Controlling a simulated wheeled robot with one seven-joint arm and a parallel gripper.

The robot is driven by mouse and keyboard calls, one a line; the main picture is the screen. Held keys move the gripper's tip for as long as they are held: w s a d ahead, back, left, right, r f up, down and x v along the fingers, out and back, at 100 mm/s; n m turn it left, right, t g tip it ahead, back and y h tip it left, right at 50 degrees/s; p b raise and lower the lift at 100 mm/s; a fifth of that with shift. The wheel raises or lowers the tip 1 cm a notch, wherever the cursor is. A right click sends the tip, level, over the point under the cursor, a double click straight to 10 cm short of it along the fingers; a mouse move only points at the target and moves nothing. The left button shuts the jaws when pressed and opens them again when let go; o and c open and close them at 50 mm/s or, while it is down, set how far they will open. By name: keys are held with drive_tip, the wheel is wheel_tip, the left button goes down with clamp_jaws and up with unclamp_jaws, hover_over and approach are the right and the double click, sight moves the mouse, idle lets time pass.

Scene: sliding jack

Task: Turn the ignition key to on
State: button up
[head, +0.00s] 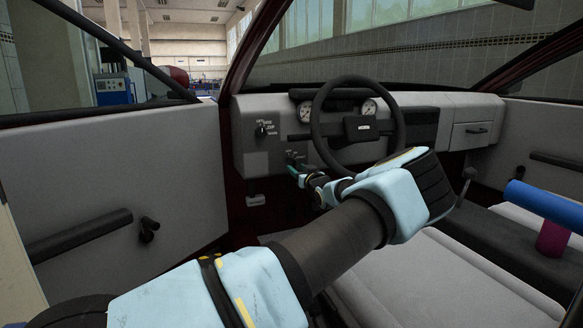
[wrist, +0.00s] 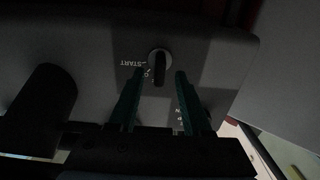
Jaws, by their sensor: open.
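The ignition key (wrist: 160,74) shows in the wrist view as a dark upright bar in a round lighter-rimmed switch, with a white "START" label at its left. My gripper (wrist: 159,76) is open, one finger on each side of the key, with visible gaps between the fingers and the key. In the head view my gripper (head: 295,168) reaches the lower dashboard left of the steering wheel. The key itself is hard to make out there. The lettering around the switch is partly hidden by the fingers.
The steering wheel (head: 358,125) is just right of and above my gripper. A labelled dial (head: 263,129) sits on the dashboard (head: 440,105), up and left. The door panel (head: 130,170) is at left, the seat (head: 440,285) below. A dark cylinder (wrist: 45,95) stands left in the wrist view.

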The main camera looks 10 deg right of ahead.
sight(295, 166)
drive_tip(key=shift+w+a, duration=0.15)
drive_tip(key=shift+w, duration=1.05)
drive_tip(key=shift+w+a, duration=0.15)
drive_tip(key=shift+w, duration=1)
clamp_jaws()
